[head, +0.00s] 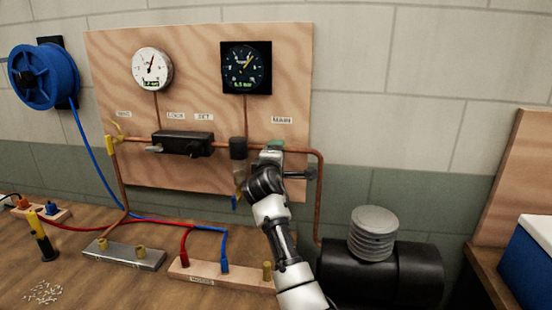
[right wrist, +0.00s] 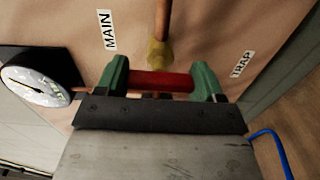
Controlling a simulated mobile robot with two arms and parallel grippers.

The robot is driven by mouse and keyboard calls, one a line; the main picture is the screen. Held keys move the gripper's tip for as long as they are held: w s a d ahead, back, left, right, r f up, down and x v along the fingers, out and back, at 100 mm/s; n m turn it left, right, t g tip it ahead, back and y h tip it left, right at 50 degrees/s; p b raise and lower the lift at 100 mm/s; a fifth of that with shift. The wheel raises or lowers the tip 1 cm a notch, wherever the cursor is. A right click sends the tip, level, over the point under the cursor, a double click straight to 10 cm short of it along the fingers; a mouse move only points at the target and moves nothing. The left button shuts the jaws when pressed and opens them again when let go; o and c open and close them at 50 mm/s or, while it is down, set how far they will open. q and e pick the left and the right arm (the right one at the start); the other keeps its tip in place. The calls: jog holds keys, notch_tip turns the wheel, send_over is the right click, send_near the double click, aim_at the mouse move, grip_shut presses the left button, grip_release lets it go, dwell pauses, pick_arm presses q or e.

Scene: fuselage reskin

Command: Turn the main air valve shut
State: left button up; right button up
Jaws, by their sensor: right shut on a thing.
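The main air valve sits on the copper pipe under the MAIN label (head: 282,120). In the head view my right gripper (head: 272,147) and its wrist hide most of it. In the right wrist view, the valve's red handle (right wrist: 165,88) lies crosswise between the two green fingers of my right gripper (right wrist: 160,80), which is shut on it. A brass fitting (right wrist: 158,52) on the copper pipe shows just beyond the handle. The MAIN label also shows in the right wrist view (right wrist: 108,30). My left gripper is not in view.
A white gauge (head: 151,68) and a dark gauge (head: 246,68) hang on the plywood board (head: 200,50). A black regulator block (head: 183,143) sits left along the pipe. A black tank (head: 415,272) stands at right. Hoses and manifolds lie on the bench (head: 120,285).

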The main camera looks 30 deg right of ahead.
jog(key=o, duration=0.9)
jog(key=shift+o, duration=0.2)
jog(key=shift+s, duration=0.1)
jog(key=b+v, duration=0.2)
jog(key=v, duration=0.8)
jog(key=shift+s+a, duration=0.25)
jog(key=shift+a, duration=0.05)
jog(key=shift+f, duration=0.15)
